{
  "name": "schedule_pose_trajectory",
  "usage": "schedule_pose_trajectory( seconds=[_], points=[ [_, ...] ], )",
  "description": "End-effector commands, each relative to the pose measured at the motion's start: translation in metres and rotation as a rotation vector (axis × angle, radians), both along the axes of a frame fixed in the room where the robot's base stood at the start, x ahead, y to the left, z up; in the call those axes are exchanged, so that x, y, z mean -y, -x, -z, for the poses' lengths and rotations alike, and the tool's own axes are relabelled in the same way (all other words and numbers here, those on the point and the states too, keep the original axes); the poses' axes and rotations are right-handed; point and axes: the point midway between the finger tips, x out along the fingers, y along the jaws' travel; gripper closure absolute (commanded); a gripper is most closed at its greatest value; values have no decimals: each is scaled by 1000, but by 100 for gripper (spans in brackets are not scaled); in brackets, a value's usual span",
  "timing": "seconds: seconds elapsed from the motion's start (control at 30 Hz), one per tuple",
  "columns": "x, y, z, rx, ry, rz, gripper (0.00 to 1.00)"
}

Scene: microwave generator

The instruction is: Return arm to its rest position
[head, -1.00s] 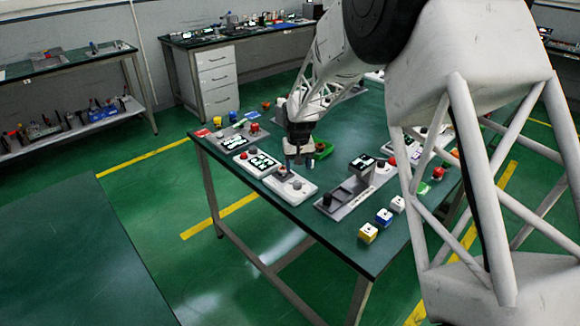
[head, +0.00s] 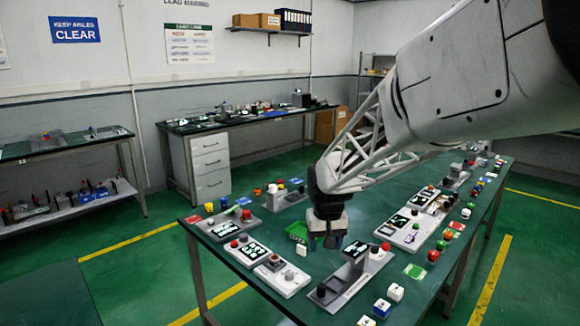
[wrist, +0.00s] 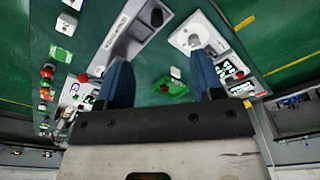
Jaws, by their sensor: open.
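My gripper (head: 325,243) hangs at the end of my white lattice arm, above the dark green worktable (head: 418,294) in the head view. In the wrist view its two blue fingers (wrist: 163,84) are spread apart with nothing between them. Below it stand a white panel with a dark knob (head: 282,275) and a grey stand with a small screen (head: 350,270). The panel (wrist: 192,36) and the stand (wrist: 128,30) also show in the wrist view.
Panels with red buttons (head: 245,250) fill the left side of the table. Small cubes (head: 382,308) sit near the front edge. More panels (head: 408,230) and coloured buttons stand to the right. Other benches (head: 240,124) line the walls.

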Motion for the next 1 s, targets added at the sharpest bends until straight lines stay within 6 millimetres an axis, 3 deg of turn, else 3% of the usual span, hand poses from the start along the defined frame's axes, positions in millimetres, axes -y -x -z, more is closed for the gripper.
schedule_pose_trajectory(
  seconds=[0.2, 0.43, 0.7, 1.0],
  points=[
    [25, 57, -31, 28, -2, 25, 39],
    [46, 119, -54, 56, -4, 50, 39],
    [67, 192, -67, 87, -5, 80, 39],
    [85, 273, -67, 121, -4, 112, 39]
  ],
)
